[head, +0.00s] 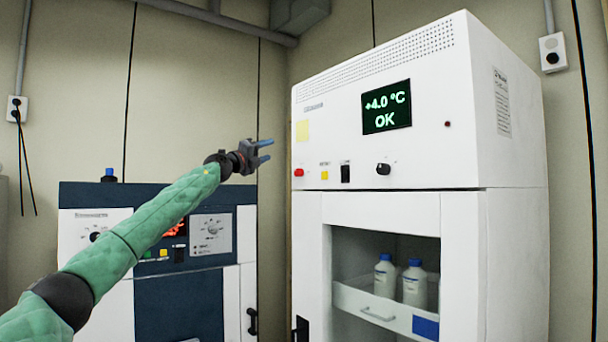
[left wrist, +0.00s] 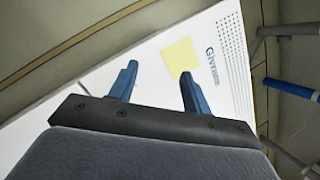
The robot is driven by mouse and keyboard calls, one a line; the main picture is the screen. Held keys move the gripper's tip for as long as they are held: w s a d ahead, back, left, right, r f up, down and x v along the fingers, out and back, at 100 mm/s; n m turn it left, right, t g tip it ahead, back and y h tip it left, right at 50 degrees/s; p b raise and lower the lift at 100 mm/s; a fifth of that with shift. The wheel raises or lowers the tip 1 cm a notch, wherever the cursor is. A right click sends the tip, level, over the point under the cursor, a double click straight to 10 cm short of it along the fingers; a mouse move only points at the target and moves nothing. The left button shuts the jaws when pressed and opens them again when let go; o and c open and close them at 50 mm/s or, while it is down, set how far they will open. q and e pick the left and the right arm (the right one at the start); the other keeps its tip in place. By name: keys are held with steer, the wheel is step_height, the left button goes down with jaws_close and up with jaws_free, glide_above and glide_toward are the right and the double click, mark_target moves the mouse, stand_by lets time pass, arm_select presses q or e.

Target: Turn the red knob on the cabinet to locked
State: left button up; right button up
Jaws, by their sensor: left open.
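The tall white cabinet (head: 400,160) stands at the right in the head view, its green display reading "+4.0 °C OK". A small red part (head: 298,172), which looks like the red knob, sits at the left end of its control row; its setting is too small to tell. My left gripper (head: 268,150) is open and empty, left of the cabinet's front edge and a little above the red part, apart from it in the picture. In the left wrist view, the two blue fingers (left wrist: 158,86) are spread before the white panel; the red part does not show there. My right gripper is not in view.
A yellow note (head: 302,131) is on the cabinet above the red part. A yellow button, a black switch and a black knob (head: 383,169) sit to its right. White bottles (head: 385,277) stand in an open drawer below. A dark blue machine (head: 200,300) stands behind my left arm.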

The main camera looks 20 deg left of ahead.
mark_target(296, 172)
arm_select(q)
step_height(296, 172, down, 6)
steer(key=d+f+m+g, duration=0.1)
steer(key=d+m+g, duration=0.1)
steer(key=g, duration=0.3)
steer(key=shift+h, duration=0.3)
steer(key=p+x, duration=0.1)
steer(key=x, duration=0.1)
steer(key=p+x, duration=0.1)
steer(key=x, duration=0.1)
steer(key=d+p+x, duration=0.1)
steer(key=x, duration=0.1)
steer(key=shift+s+r, duration=0.15)
steer(key=shift+s, duration=0.15)
steer(key=shift+p+x, duration=0.6)
steer(key=shift+x, duration=0.3)
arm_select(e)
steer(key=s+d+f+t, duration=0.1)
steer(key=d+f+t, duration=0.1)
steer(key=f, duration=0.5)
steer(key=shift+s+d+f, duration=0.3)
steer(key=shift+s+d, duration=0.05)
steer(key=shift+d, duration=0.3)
arm_select(q)
steer(key=shift+c, duration=0.4)
steer(key=c, duration=0.9)
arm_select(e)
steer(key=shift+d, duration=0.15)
